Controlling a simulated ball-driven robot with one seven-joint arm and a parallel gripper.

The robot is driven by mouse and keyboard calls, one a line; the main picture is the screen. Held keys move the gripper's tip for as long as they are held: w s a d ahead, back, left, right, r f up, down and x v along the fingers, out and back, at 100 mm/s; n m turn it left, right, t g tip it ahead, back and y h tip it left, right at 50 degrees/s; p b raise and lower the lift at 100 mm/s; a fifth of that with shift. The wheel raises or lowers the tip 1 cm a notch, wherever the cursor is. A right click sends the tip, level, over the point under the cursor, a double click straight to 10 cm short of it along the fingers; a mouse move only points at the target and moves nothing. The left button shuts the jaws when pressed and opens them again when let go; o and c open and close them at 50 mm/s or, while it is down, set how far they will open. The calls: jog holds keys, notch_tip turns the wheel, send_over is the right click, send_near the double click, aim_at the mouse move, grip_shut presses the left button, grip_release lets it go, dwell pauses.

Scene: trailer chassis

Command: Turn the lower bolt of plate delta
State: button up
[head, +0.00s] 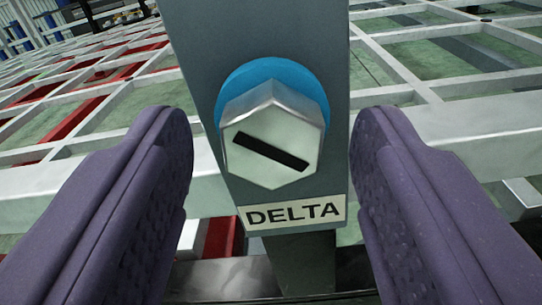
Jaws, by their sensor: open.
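A silver hex bolt (272,140) with a black slanted mark on its face sits on a blue round washer (272,73). It is fixed to a grey upright plate (230,35). A label reading DELTA (293,213) is just below the bolt. Only this one bolt of the plate shows, and the plate's top is out of view. My gripper (272,145) has two purple padded fingers, one on each side of the bolt. They are open, with visible gaps to the bolt on both sides.
A white lattice frame (400,70) spreads behind the plate over a green floor, with red beams (75,115) at the left. A dark metal rail (225,280) runs below the plate. Blue drums (50,20) stand far back at the upper left.

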jog(key=s+p, duration=0.2)
jog(key=s, duration=0.5)
jog(key=shift+a, duration=0.3)
